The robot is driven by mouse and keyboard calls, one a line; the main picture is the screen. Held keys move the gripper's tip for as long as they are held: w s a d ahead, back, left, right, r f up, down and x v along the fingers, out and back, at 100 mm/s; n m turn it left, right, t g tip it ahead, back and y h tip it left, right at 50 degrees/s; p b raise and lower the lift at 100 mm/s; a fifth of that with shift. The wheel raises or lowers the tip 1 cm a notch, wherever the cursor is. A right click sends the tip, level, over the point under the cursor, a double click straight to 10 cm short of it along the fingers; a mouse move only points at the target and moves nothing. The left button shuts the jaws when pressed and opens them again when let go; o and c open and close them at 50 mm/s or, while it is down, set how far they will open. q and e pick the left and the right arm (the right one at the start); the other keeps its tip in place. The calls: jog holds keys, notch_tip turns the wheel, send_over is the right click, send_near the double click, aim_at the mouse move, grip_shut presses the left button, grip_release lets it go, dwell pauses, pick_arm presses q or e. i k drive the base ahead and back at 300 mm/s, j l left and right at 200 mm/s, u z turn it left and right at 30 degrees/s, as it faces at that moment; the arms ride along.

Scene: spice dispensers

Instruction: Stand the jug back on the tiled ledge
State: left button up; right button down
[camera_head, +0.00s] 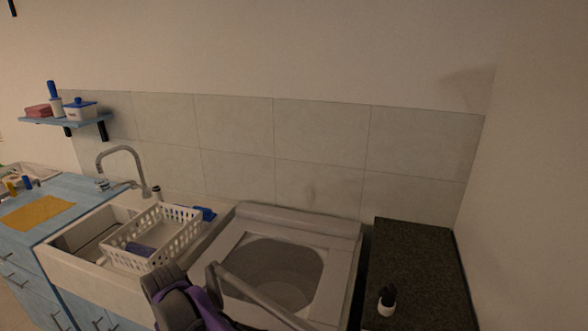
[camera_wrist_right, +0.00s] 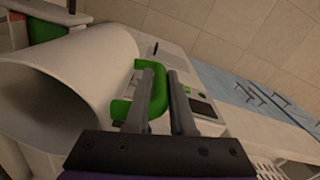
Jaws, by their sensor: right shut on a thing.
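In the right wrist view, a white jug (camera_wrist_right: 60,95) with a green handle (camera_wrist_right: 122,108) fills the left side. It looks tilted, with its wide round opening toward the left. My right gripper (camera_wrist_right: 163,75) is shut on the green handle. The jug does not show in the head view. There, dark grey and purple parts of my arm stand at the bottom centre, with the fingertips not clear. Pale tiles (camera_head: 235,125) cover the lower back wall, and I cannot make out which surface is the tiled ledge. My left gripper is not identifiable in either view.
A top-loading washer (camera_head: 300,225) stands in the middle. Left of it is a sink with a white basket (camera_head: 180,218). A dark speckled counter (camera_head: 415,255) on the right is mostly clear, with a small black-and-white bottle (camera_head: 387,300). A blue shelf (camera_head: 85,118) hangs at left.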

aim_at(420, 281)
jog(key=k+j, duration=0.2)
jog(key=k, duration=0.25)
jog(key=k+j, duration=0.25)
jog(key=k, duration=0.2)
